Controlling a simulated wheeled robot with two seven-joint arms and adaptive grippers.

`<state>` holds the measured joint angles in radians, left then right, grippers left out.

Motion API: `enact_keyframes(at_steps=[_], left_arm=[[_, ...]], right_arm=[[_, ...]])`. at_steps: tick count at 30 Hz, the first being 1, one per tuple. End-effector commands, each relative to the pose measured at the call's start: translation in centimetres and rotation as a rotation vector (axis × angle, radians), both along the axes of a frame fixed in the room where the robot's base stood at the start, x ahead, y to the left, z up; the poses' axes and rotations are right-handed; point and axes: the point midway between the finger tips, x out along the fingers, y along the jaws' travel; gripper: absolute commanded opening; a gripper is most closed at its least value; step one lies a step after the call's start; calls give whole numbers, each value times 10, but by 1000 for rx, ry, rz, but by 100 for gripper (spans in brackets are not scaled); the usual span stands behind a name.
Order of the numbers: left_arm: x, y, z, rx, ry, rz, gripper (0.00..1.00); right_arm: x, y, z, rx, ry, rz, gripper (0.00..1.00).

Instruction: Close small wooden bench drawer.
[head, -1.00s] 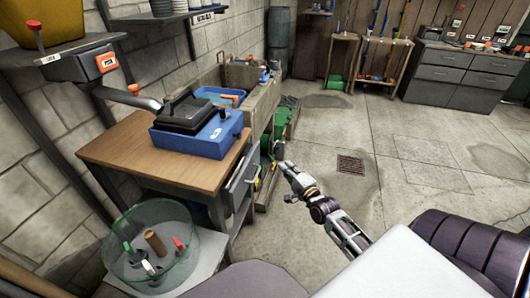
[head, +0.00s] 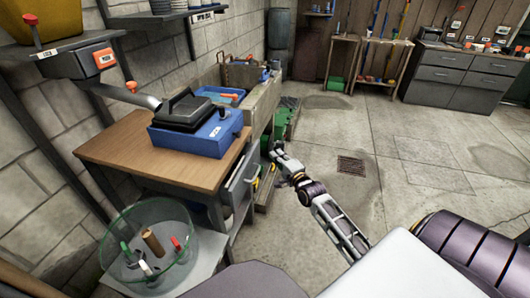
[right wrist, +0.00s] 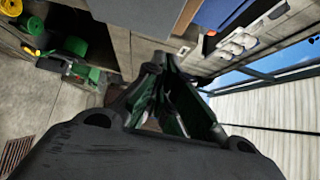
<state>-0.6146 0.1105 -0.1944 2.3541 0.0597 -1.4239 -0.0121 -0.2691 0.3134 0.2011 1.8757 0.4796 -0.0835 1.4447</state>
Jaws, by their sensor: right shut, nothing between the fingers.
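The small wooden bench (head: 125,150) stands at the left, with a brown top and a grey frame. Its grey drawer (head: 241,182) is under the top on the right-hand side, with its front standing out a little from the frame. My right gripper (head: 274,152) is shut and empty, just right of the drawer's far end. I cannot tell whether it touches the drawer. In the right wrist view the shut fingers (right wrist: 165,92) fill the middle, and the drawer is hard to make out. My left gripper is not in view.
A blue case with a black machine (head: 195,130) sits on the bench top. A clear round bin (head: 150,250) stands at the near end. Green equipment (head: 282,122) is on the floor beyond. The concrete floor to the right is open, with a drain grate (head: 351,165).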

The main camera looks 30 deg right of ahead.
Motion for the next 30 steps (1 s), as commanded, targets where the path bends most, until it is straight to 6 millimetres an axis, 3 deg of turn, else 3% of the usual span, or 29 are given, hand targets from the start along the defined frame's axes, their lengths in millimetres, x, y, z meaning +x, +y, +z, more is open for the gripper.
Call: enact_keyframes(at_steps=[10,14,30], left_arm=[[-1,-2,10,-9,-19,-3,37],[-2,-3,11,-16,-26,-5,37],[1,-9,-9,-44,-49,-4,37]], right_arm=[[26,-3,-1,0,0,-1,0],[35,6,-1,2,0,0,0],[56,24,0,0,1,-1,0]])
